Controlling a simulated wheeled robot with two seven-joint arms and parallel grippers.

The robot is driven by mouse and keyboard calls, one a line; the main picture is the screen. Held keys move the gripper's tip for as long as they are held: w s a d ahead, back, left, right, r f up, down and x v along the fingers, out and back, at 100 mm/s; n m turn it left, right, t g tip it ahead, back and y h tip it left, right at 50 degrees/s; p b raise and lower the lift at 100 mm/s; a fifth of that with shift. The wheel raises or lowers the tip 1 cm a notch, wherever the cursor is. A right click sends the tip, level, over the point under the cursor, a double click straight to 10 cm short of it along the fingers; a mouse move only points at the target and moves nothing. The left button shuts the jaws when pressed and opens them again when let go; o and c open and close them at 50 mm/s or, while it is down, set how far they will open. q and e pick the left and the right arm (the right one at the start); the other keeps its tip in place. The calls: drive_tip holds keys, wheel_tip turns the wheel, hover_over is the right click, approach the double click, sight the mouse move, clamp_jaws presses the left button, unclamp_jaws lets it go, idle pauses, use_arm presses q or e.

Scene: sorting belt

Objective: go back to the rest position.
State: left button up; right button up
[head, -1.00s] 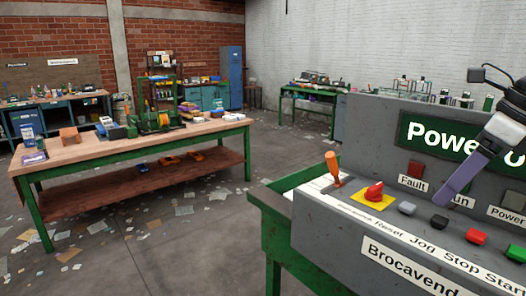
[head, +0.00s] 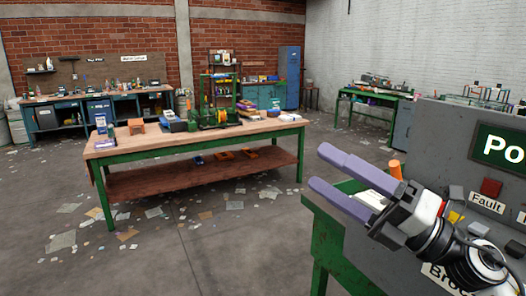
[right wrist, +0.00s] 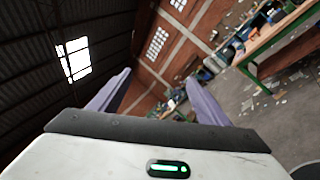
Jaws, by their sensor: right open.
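My right gripper (head: 335,180) is in front of the control panel's left end in the head view, with its two purple fingers pointing left. The fingers are apart with nothing between them. My left gripper is in neither view.
The grey control panel (head: 450,130) on a green stand is close at the right, partly hidden by my right arm. An orange lever handle (head: 396,169) stands behind the gripper. A wooden workbench (head: 140,145) is further back. Open floor (head: 220,255) lies at the lower left.

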drive_tip(key=w+d+f+m+t+h, duration=0.1)
drive_tip(key=d+f+m+t+h, duration=0.3)
drive_tip(key=m+h, duration=0.45)
drive_tip(key=w+d+f+m+t+h, duration=0.1)
drive_tip(key=d+f+m+t+h, duration=0.35)
drive_tip(key=m, duration=0.65)
drive_tip(key=s+d+f+m+g+h, duration=0.3)
drive_tip(key=f+m, duration=0.2)
drive_tip(key=f, duration=0.4)
drive_tip(key=s+d+f+m+g+h, duration=0.2)
drive_tip(key=s+f+m+g+h, duration=0.15)
drive_tip(key=f, duration=0.55)
drive_tip(key=s+a+f+m+g+y, duration=0.1)
drive_tip(key=s+f+m+g, duration=0.3)
drive_tip(key=s+f, duration=0.55)
drive_tip(key=s+a+f+m+g+y, duration=0.15)
drive_tip(key=s+f+g, duration=0.5)
drive_tip(key=s, duration=0.65)
drive_tip(key=w+a+f+t, duration=0.1)
drive_tip(key=a+f+t, duration=0.1)
drive_tip(key=f, duration=0.4)
drive_tip(key=w+a+f+t+y, duration=0.1)
drive_tip(key=w+a+f+t, duration=0.1)
drive_tip(key=f, duration=0.4)
drive_tip(key=shift+a+t, duration=0.35)
drive_tip(key=shift+a, duration=0.3)
